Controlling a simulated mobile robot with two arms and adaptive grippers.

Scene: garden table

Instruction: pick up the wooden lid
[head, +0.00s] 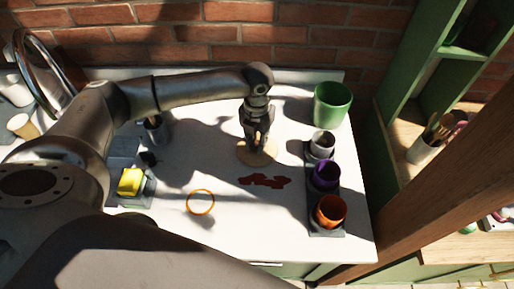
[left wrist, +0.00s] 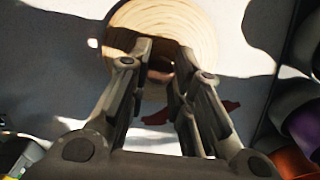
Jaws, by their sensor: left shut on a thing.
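The wooden lid (head: 243,154) is a round, pale disc near the middle of the white table. In the left wrist view the lid (left wrist: 190,22) shows its ringed grain and a small knob between the fingers. My left gripper (head: 257,143) points down over the lid, its fingers shut on the knob; it also shows in the left wrist view (left wrist: 160,62). The fingers hide part of the lid. I cannot tell whether the lid touches the table. My right gripper is not in view.
A green pot (head: 332,104) stands at the back right. A white cup (head: 322,141), a purple cup (head: 326,175) and an orange cup (head: 330,211) line the right side. A dark red patch (head: 265,181), orange ring (head: 201,202) and yellow sponge (head: 131,181) lie nearer.

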